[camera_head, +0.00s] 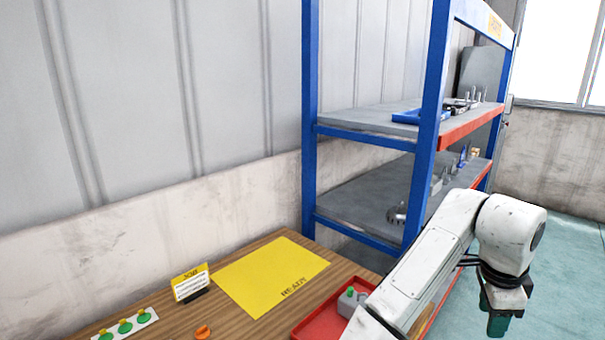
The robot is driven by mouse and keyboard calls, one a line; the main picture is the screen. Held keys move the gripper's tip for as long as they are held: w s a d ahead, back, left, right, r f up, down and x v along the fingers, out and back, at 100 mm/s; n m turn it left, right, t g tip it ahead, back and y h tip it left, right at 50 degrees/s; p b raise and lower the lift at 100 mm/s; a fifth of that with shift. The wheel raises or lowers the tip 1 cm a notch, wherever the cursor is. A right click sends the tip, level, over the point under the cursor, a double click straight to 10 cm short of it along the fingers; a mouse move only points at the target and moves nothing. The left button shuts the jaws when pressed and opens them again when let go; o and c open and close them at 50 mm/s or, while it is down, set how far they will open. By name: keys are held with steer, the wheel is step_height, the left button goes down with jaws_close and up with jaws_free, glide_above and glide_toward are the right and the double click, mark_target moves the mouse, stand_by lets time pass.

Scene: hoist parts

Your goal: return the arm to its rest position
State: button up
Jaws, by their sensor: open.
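My white arm rises from the lower middle of the head view and bends over at the right. My gripper (498,318) hangs down from its end, with dark green fingers pointing at the floor. It is open, and I see nothing between its fingers. It is to the right of the table and in front of the shelf rack, touching nothing that I can see. The lower part of the arm is cut off by the bottom edge.
A wooden table (150,318) holds a yellow mat (265,275), a job card (190,282), an orange piece (203,332) and a red tray (315,325) with a grey part (348,302). A blue shelf rack (428,130) stands behind my arm. The green floor (570,270) is clear at right.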

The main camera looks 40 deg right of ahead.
steer(key=w+a+f+n+t+h, duration=0.1)
steer(key=w+a+f+n+h, duration=0.25)
steer(key=n, duration=0.55)
steer(key=w+a+f+n+t, duration=0.1)
steer(key=w+a+f+n, duration=0.25)
steer(key=f+n, duration=0.45)
steer(key=s+a+f+n+y, duration=0.3)
steer(key=a+f+n, duration=0.3)
steer(key=a, duration=0.4)
steer(key=s+a+f+n+y, duration=0.3)
steer(key=a+f+n, duration=0.3)
steer(key=a, duration=0.5)
steer(key=shift+s+f, duration=0.6)
steer(key=shift+s, duration=0.25)
